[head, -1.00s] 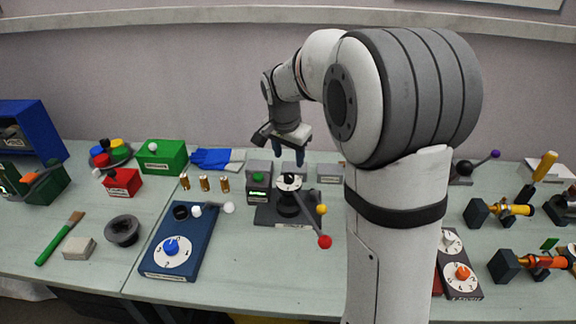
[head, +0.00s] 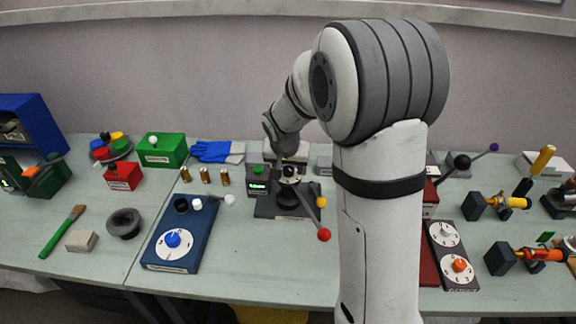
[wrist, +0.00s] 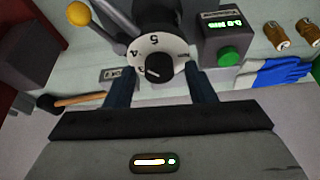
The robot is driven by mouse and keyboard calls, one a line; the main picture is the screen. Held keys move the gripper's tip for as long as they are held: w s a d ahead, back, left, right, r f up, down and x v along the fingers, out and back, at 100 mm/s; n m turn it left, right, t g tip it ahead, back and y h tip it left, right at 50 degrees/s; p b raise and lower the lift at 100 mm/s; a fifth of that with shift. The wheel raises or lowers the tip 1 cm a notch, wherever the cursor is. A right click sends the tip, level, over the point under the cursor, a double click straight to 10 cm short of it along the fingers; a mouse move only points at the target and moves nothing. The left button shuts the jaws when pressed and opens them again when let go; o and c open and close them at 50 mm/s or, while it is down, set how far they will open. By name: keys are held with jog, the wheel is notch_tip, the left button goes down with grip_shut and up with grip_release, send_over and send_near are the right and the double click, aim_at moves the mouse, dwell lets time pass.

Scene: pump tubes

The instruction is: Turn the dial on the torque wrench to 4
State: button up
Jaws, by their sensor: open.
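In the head view the dial (head: 289,172) tops a dark stand with red-ball and yellow-ball levers. My gripper (wrist: 160,70) is open, with one finger on each side of the knob. I cannot tell whether the fingers touch it. In the head view the fingertips are hard to make out.
A grey box with a green button and lit display (head: 257,181) stands close left of the dial. A blue box with a dial (head: 172,241) is farther left. Brass cylinders (head: 205,175) stand behind it.

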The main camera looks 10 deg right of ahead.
jog(key=shift+c, duration=0.3)
jog(key=c, duration=0.9)
jog(key=shift+d+r+n+y+p, duration=0.15)
jog(key=shift+n+y+p, duration=0.45)
jog(key=shift+n, duration=0.7)
jog(key=shift+n+t+p, duration=0.3)
jog(key=shift+n+p, duration=0.05)
jog(key=shift+n, duration=0.35)
jog(key=o, duration=1)
jog(key=shift+c, duration=0.2)
jog(key=b+v, duration=0.1)
jog(key=v, duration=0.6)
jog(key=shift+s+r, duration=0.2)
jog(key=shift+r, duration=0.05)
